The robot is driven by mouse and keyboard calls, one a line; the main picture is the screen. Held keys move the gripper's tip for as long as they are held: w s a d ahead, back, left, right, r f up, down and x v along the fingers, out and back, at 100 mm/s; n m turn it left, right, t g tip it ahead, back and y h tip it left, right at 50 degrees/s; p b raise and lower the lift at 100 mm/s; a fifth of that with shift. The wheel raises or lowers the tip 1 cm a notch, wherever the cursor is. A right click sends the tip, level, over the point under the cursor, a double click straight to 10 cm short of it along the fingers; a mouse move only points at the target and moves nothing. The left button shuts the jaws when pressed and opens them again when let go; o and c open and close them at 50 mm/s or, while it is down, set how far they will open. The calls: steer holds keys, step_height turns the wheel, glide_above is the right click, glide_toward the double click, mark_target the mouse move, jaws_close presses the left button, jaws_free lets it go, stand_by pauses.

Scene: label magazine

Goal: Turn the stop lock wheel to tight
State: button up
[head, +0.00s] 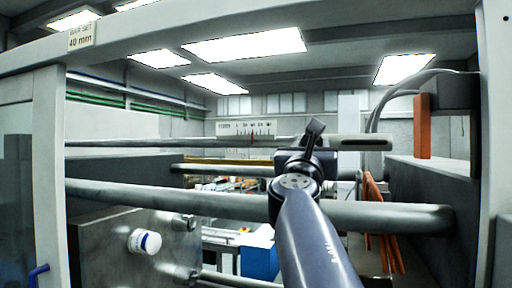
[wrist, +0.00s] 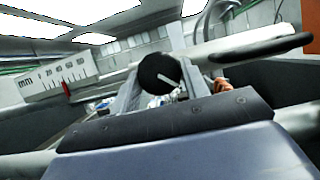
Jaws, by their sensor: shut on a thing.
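The stop lock wheel (wrist: 158,70) shows in the wrist view as a round black disc with a white line running from near its middle toward the lower right. In the head view the dark wheel (head: 315,127) is seen nearly edge-on, above the end of my arm. My gripper (wrist: 160,82) is shut on the wheel, one finger on each side of it. In the head view my arm hides most of the gripper. No tight mark can be read in either view.
A slotted bar (head: 362,143) lies right of the wheel. A scale with a red pointer (head: 252,137) is to the left. A thick horizontal rod (head: 390,217) crosses behind my arm. A grey block with a white knob (head: 145,241) stands at lower left. Orange strips (head: 382,230) hang at right.

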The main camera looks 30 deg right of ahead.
steer(key=shift+m+b, duration=0.3)
steer(key=shift+m, duration=0.3)
steer(key=shift+c, duration=0.3)
steer(key=m+g, duration=0.3)
steer(key=m, duration=0.3)
steer(key=m+g, duration=0.2)
steer(key=m, duration=0.5)
steer(key=r+m+g, duration=0.1)
steer(key=m+g, duration=0.2)
steer(key=m, duration=0.3)
steer(key=shift+w+a+m+g, duration=0.3)
steer(key=shift+w+m, duration=0.05)
steer(key=shift+m, duration=0.05)
steer(key=m+y, duration=0.1)
steer(key=m, duration=0.3)
steer(key=shift+p, duration=0.3)
steer(key=shift+s+d+r+m+t+y, duration=0.1)
steer(key=shift+m+t+y, duration=0.2)
steer(key=shift+m+y, duration=0.9)
steer(key=shift+s+d+r+m+t+y, duration=0.1)
steer(key=shift+m+t+y, duration=0.3)
steer(key=shift+m, duration=1.45)
steer(key=shift+s+d+r+m+t+y, duration=0.1)
steer(key=shift+m+t+y, duration=0.1)
steer(key=shift+m+y, duration=1.05)
steer(key=shift+m+h, duration=0.35)
steer(key=shift+m, duration=0.05)
